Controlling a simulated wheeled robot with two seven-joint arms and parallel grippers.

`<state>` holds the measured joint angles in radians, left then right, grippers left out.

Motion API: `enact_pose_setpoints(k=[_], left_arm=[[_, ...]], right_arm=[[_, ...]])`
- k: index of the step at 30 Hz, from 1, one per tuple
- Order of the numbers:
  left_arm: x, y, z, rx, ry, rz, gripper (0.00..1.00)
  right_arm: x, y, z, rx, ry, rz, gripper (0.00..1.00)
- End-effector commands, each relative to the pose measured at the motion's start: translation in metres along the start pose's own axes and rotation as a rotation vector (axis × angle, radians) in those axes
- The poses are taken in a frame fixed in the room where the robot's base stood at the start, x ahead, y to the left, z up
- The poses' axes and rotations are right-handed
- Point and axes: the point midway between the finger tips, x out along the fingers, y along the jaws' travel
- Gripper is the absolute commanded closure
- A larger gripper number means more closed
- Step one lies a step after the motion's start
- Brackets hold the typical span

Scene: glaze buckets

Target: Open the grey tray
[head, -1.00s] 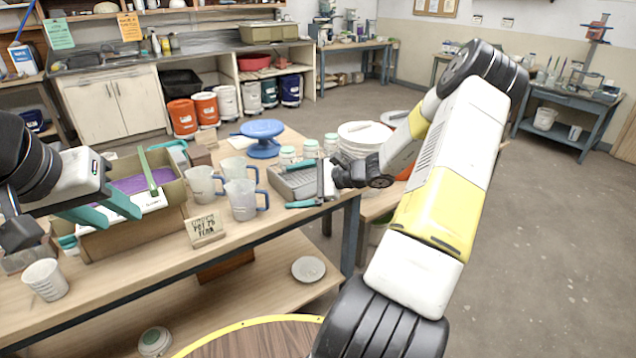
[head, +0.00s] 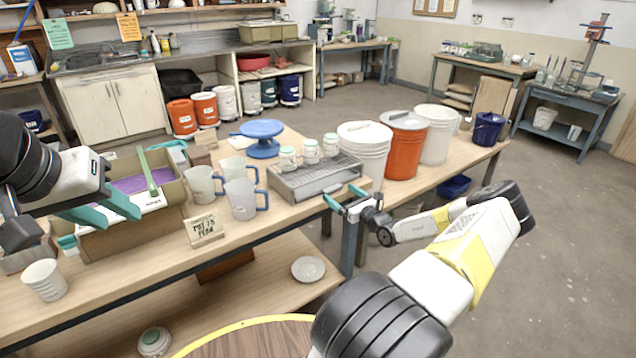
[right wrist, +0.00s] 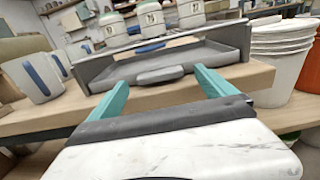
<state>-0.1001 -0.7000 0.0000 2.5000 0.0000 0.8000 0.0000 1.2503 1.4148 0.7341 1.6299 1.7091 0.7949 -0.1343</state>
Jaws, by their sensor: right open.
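My right gripper (head: 345,197) is open and empty, just in front of the tray. In the right wrist view its teal fingers (right wrist: 161,82) stand to either side of the handle, slightly short of it; contact is not visible.
Clear jugs (head: 241,199) and a small sign (head: 204,230) stand left of the tray. White buckets (head: 364,150) and an orange bucket (head: 405,150) stand to its right. A blue turntable (head: 262,135) is behind.

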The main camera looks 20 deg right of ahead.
Motion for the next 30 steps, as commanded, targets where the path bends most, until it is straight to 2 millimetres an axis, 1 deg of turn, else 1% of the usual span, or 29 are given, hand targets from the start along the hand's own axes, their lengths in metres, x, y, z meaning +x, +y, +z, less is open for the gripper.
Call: enact_pose_setpoints(k=[1,6,15,17,18,20,21,23,27,30], left_arm=[[0.0,0.0,0.0,0.0,0.0,0.0,0.64],[0.0,0.0,0.0,0.0,0.0,0.0,0.64],[0.0,0.0,0.0,0.0,0.0,0.0,0.64],[0.0,0.0,0.0,0.0,0.0,0.0,0.64],[0.0,0.0,0.0,0.0,0.0,0.0,0.64],[0.0,0.0,0.0,0.0,0.0,0.0,0.64],[0.0,0.0,0.0,0.0,0.0,0.0,0.64],[0.0,0.0,0.0,0.0,0.0,0.0,0.64],[0.0,0.0,0.0,0.0,0.0,0.0,0.64],[0.0,0.0,0.0,0.0,0.0,0.0,0.64]], right_arm=[[0.008,0.001,0.0,0.0,-0.001,0.002,0.05],[0.023,0.001,0.0,-0.001,-0.001,0.001,0.05],[0.026,0.0,0.0,-0.001,0.0,0.001,0.05],[0.026,0.0,0.0,-0.001,0.0,0.001,0.15],[0.026,0.0,0.0,-0.001,0.0,0.001,0.23],[0.026,0.0,0.0,-0.001,0.0,0.001,0.35],[0.026,0.0,0.0,-0.001,0.0,0.001,0.43],[0.026,0.0,0.0,-0.001,0.0,0.001,0.55],[0.026,0.0,0.0,-0.001,0.0,0.001,0.82],[0.026,0.0,0.0,-0.002,0.0,0.001,1.0]])
